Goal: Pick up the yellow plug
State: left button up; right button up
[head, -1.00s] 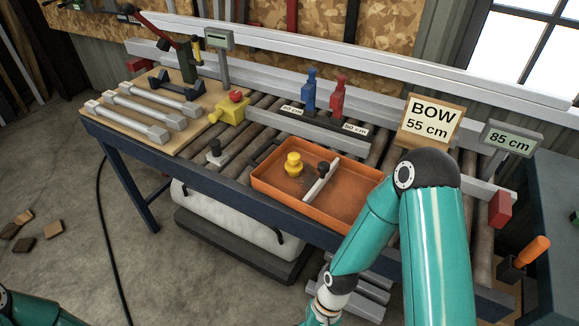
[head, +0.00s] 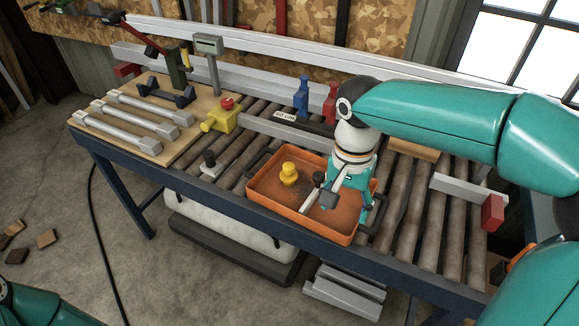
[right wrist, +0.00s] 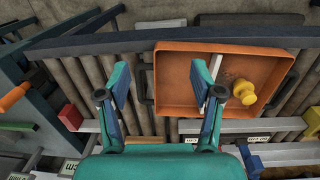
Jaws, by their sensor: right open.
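The yellow plug (head: 289,174) stands in the left part of the orange tray (head: 262,190), left of a pale divider bar (head: 309,200). In the right wrist view the plug (right wrist: 240,92) lies to the right of both fingers, clear of them. My right gripper (head: 347,205) is open and empty, pointing down over the right part of the tray. It also shows in the right wrist view (right wrist: 160,78), with one finger overlapping the divider. My left gripper is out of view; only part of my left arm shows at lower left.
A yellow box with a red button (head: 222,115) and blue (head: 301,98) and red (head: 330,104) bottle-shaped pieces stand behind the tray.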

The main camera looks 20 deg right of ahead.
aim_at(288, 175)
jog(key=i, duration=0.85)
jog(key=u, duration=0.05)
